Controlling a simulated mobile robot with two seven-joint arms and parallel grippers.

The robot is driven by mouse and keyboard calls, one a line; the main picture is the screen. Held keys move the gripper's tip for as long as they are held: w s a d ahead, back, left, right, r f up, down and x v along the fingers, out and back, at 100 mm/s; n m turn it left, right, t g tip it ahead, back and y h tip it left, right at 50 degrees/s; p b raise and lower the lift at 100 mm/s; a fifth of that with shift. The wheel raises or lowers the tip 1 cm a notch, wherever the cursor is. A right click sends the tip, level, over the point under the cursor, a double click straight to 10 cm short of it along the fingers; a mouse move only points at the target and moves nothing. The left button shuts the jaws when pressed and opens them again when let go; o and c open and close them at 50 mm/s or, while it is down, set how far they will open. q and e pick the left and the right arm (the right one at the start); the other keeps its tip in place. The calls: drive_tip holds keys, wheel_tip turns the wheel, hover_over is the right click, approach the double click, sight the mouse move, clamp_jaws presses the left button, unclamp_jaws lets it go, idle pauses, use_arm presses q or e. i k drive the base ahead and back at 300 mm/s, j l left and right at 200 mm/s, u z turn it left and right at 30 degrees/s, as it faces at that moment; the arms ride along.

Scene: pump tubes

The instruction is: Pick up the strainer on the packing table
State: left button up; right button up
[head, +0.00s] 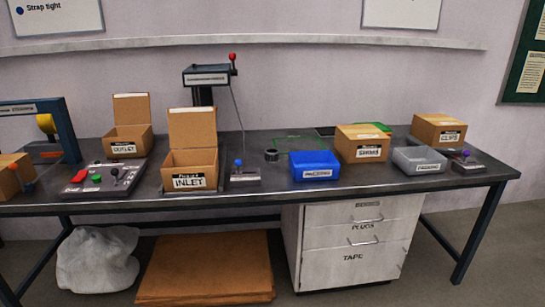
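The packing table (258,197) is a long dark bench across the view. A small dark round piece (271,155) sits upright on it, just left of the blue bin. It may be the strainer, but it is too small to tell for sure. Nothing else in view is clearly a strainer, and the insides of the bins and boxes are mostly hidden. Neither of my grippers is in view.
Open cartons marked OUTLET (127,144) and INLET (190,170) stand on the left half. A blue bin (315,174), a SHIMS box (362,150), a grey bin (419,168) and a CLIPS box (438,134) stand rightward. Lever units (243,175) sit near the front edge.

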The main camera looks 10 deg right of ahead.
sight(271, 154)
drive_tip(key=i+l+z, duration=0.15)
drive_tip(key=i+l, duration=0.15)
drive_tip(key=i, duration=0.2)
drive_tip(key=i+l+z, duration=0.15)
drive_tip(key=i, duration=0.35)
